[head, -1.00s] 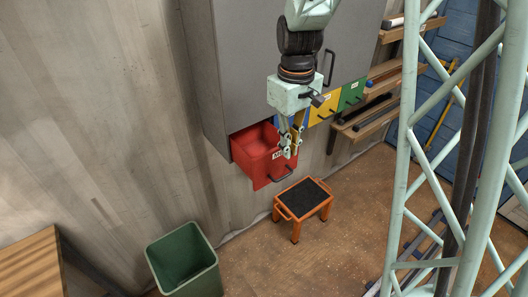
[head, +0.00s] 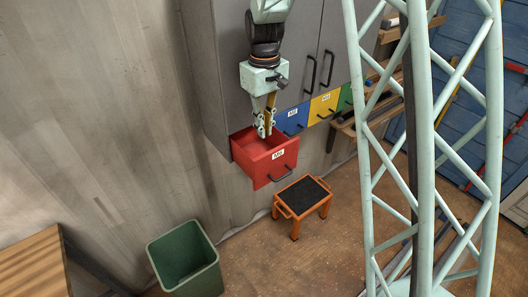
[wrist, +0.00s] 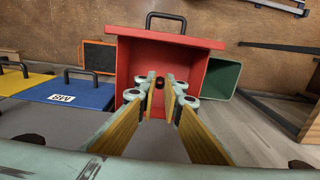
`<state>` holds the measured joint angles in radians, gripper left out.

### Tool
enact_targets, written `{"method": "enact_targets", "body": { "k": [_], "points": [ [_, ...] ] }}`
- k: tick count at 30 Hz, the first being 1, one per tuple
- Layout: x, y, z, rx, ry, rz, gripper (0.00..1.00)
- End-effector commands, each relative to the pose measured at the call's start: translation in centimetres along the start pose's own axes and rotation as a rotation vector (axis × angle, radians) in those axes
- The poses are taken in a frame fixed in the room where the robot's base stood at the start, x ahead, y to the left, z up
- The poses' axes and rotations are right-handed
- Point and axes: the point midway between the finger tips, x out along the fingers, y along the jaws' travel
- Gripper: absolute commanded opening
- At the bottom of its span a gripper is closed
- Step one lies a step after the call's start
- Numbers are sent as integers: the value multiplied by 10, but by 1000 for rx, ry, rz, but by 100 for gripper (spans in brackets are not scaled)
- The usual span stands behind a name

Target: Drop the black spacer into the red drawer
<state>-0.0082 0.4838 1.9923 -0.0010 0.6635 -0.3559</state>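The spacer is not discernible in the head view.
Blue (head: 291,119) and yellow (head: 324,105) drawers sit to the right, closed. An orange stool (head: 303,207) stands in front of the red drawer. A green bin (head: 185,262) stands on the floor at left. The grey cabinet (head: 222,70) rises behind the arm.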

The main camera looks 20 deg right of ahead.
Motion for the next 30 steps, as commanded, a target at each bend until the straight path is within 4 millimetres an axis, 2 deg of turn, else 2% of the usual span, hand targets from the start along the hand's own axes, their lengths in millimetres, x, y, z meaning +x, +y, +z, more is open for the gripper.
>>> {"method": "enact_targets", "body": {
  "k": [18,30],
  "points": [
    [62,0,3,1,-4,-1,5],
    [66,0,2,1,-1,-1,5]
  ]
}}
